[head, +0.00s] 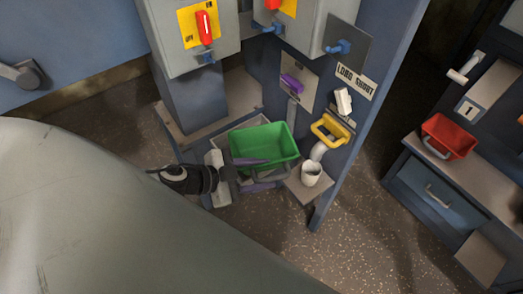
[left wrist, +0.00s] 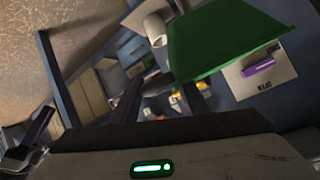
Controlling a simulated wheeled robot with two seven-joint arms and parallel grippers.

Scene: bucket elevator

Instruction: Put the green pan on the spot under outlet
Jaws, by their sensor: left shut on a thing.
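The green pan (head: 263,142) is an open rectangular tub with a grey handle at its front. In the head view it is over the low shelf at the foot of the blue machine. My left gripper (head: 258,173) is at the pan's near side, shut on it, with its purple-tinted fingers showing there. In the left wrist view the pan (left wrist: 220,40) shows large at upper right. A pale pipe (head: 318,151) below a yellow handle (head: 330,130) looks like an outlet. The spot is not clearly seen, and I cannot tell whether the pan rests on the shelf. My right gripper is out of view.
A white mug (head: 311,174) stands close to the pan's right on a small ledge. A purple lever (head: 291,84) and a white handle (head: 343,101) are above. A red bin (head: 448,136) sits on the right-hand counter (head: 408,143). The floor in front is clear.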

